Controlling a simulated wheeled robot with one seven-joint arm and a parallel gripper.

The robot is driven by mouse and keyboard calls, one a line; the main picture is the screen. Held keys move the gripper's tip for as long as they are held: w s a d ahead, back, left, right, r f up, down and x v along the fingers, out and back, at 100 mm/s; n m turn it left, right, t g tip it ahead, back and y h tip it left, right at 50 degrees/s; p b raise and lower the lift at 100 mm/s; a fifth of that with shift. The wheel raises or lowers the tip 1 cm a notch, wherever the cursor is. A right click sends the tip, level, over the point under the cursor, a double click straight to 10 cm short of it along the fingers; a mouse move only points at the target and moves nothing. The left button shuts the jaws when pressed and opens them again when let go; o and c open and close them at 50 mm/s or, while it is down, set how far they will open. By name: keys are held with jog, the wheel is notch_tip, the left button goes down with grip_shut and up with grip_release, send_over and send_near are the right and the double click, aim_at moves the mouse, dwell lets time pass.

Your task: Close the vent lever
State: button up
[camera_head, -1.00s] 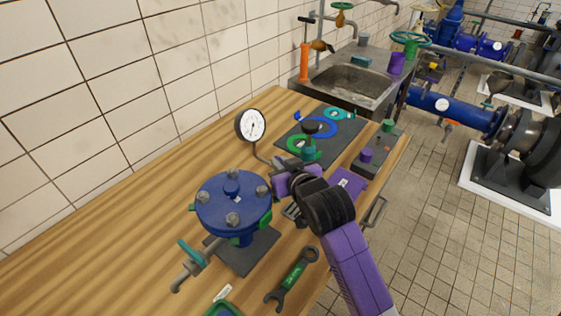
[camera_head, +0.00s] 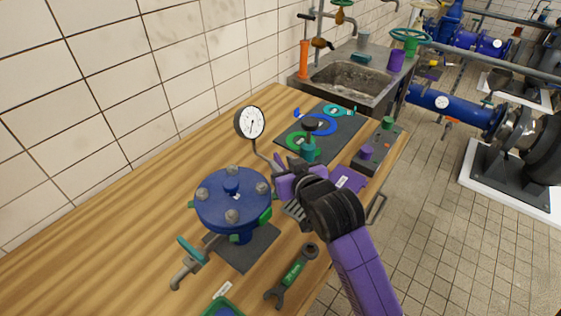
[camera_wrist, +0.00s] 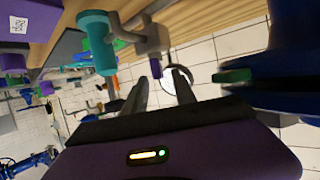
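A teal lever (camera_head: 189,249) sits on the grey bent outlet pipe (camera_head: 186,272) at the left of the blue bolted vessel (camera_head: 233,201). A green tab (camera_head: 265,215) shows on the vessel's right side, and also in the wrist view (camera_wrist: 232,76). I cannot tell for sure which one is the vent lever. My gripper (camera_head: 284,169) is to the right of the vessel, near the gauge stem. In the wrist view its two fingers (camera_wrist: 160,82) are apart with nothing clearly held between them. A grey fitting with a purple tip (camera_wrist: 152,40) shows beyond the fingers.
A pressure gauge (camera_head: 250,123) stands behind my gripper. A teal post with a dark cap (camera_head: 309,148) is close beyond it. A wrench (camera_head: 292,277) lies on the wooden bench (camera_head: 120,240) in front. The bench's left part is clear. A sink (camera_head: 350,82) is behind.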

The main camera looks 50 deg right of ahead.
jog(key=shift+v, duration=2.6)
